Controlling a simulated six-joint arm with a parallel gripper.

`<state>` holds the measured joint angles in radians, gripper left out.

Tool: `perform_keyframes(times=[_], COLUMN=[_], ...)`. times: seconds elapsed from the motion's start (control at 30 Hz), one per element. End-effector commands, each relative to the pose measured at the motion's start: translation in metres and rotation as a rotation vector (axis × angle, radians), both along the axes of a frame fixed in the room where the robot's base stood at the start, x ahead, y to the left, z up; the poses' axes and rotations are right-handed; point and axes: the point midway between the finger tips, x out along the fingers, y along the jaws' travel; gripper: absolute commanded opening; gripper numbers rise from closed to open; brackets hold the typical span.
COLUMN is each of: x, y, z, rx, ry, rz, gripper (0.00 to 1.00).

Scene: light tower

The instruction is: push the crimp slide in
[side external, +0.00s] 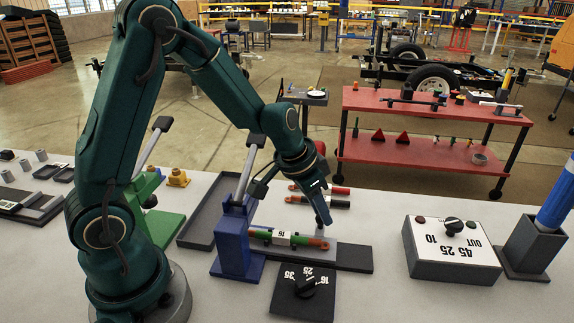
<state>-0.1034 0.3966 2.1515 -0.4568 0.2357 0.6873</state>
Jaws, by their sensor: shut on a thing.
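A blue crimp press (234,240) with a raised grey lever (246,168) stands on the table at the centre. The crimp slide (352,257), which I take to be the low dark grey bed, runs out to the right from the press. My gripper (325,221) points down at the right end of the bar, shut on a part of the slide there. The fingertips are small, and the exact contact is hidden.
A black dial plate (303,296) marked 35, 25, 16 lies in front. A grey box (449,258) with a knob and a dark holder (530,248) with a blue cylinder stand at the right. A green press (156,217) and a dark tray (205,222) are left. Red-ended rods (318,189) lie behind.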

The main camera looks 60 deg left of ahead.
Motion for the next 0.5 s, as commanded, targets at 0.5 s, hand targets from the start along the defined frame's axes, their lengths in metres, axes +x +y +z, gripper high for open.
perform_keyframes(times=[0.5], x=[-0.0082], y=[0.0096], z=[-0.0003], rx=[0.007], ry=[0.001], rz=[0.005], gripper=[0.34])
